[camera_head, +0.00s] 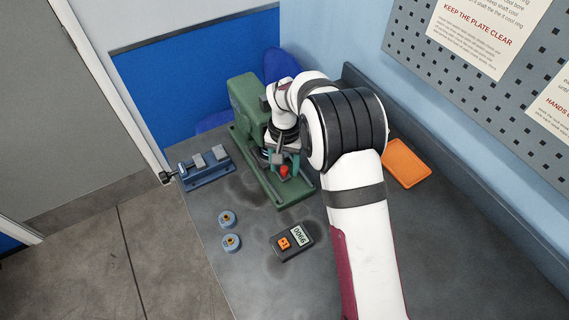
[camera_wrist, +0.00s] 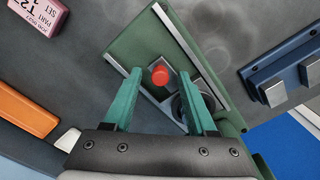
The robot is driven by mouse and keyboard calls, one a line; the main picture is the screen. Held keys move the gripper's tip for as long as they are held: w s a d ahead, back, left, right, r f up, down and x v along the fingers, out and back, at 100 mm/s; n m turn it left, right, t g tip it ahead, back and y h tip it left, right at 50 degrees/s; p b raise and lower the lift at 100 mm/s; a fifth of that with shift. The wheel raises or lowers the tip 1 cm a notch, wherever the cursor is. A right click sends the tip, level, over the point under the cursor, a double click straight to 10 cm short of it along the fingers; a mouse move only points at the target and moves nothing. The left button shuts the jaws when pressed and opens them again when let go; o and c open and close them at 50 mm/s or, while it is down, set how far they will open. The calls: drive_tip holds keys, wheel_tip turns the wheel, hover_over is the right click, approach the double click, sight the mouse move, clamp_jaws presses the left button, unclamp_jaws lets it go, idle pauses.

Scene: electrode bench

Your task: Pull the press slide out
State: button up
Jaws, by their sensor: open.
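The green press (camera_head: 245,98) stands at the back of the bench, its long green base (camera_head: 297,198) reaching toward the front. The base also shows in the wrist view (camera_wrist: 128,48), with a pale metal rail (camera_wrist: 180,38) along it. The press slide's red knob (camera_head: 284,170) stands over the base; it shows in the wrist view (camera_wrist: 160,77) too. My gripper (camera_wrist: 160,73) has its two teal fingers apart, one on each side of the red knob, with visible gaps to it. A dark round part (camera_wrist: 196,97) lies beside the right finger. My wrist hides part of the press in the head view.
A blue vise (camera_head: 208,165) stands left of the press. Two blue round pieces (camera_head: 227,219) and a dark meter (camera_head: 292,242) lie in front. An orange tray (camera_head: 406,163) is at right. A pink labelled block (camera_wrist: 38,14) shows in the wrist view.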

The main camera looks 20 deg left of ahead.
clamp_jaws()
idle(1.3)
